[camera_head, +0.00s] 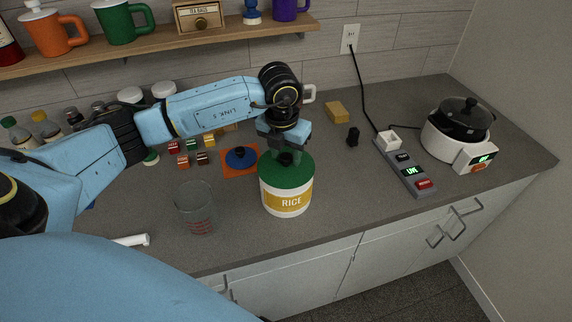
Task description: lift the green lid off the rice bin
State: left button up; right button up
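The rice bin (287,201) is a white tub with a yellow "RICE" label, standing upright on the grey counter. Its green lid (298,172) sits on top and has a dark knob (285,159) at its middle. My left gripper (284,153) points down from above, right over the knob. Its fingers appear to be on either side of the knob, but I cannot tell whether they touch it. My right gripper does not show.
A clear measuring cup (196,211) stands left of the bin. A blue lid-like disc (241,157) on an orange mat and several small blocks lie behind. A shelf (160,41) hangs above.

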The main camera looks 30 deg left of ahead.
pick_arm(q)
jog(key=c, duration=0.7)
jog(key=shift+r, duration=0.15)
